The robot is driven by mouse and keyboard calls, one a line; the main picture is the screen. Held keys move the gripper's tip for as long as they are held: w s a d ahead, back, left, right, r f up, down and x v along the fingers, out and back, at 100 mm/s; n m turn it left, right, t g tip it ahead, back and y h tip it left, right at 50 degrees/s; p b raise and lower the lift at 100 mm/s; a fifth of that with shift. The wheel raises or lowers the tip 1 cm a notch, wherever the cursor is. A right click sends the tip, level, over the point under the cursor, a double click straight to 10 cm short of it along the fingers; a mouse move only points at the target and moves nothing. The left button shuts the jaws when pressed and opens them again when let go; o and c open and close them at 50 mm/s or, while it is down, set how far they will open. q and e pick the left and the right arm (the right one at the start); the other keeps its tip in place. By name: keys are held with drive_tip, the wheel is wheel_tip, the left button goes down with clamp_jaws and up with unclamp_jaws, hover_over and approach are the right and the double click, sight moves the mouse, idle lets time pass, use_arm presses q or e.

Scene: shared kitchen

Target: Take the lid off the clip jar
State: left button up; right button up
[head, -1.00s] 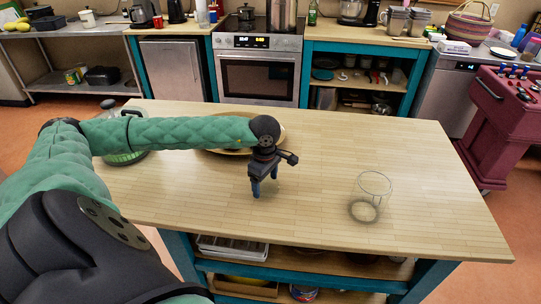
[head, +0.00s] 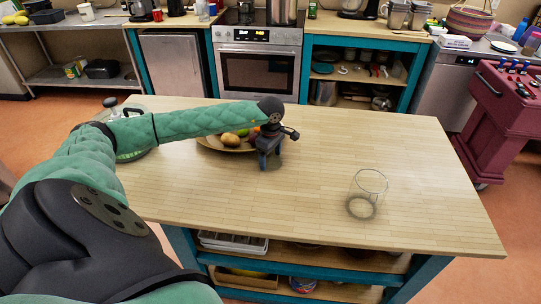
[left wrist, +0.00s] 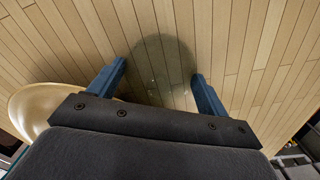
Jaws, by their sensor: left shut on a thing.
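The clip jar (head: 368,192) is a clear glass cylinder standing upright on the right part of the wooden island top. Its top looks open. My left gripper (head: 269,163) is over the middle of the island, left of and behind the jar, apart from it. In the left wrist view its two blue fingers are shut on a round, see-through lid (left wrist: 163,68), which shows as a darker disc between them. The lid is too faint to make out in the head view. My right gripper is not in view.
A plate of fruit (head: 207,142) is just left of my left gripper. It also shows in the left wrist view as a pale rim (left wrist: 32,108). A clear container with green (head: 132,154) stands at the island's left end. The front middle of the island top (head: 280,215) is clear.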

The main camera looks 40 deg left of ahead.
use_arm(q)
drive_tip(key=shift+f, duration=0.1)
idle(0.3)
drive_tip(key=o, duration=0.9)
drive_tip(key=shift+c, duration=0.2)
drive_tip(key=shift+o, duration=1.1)
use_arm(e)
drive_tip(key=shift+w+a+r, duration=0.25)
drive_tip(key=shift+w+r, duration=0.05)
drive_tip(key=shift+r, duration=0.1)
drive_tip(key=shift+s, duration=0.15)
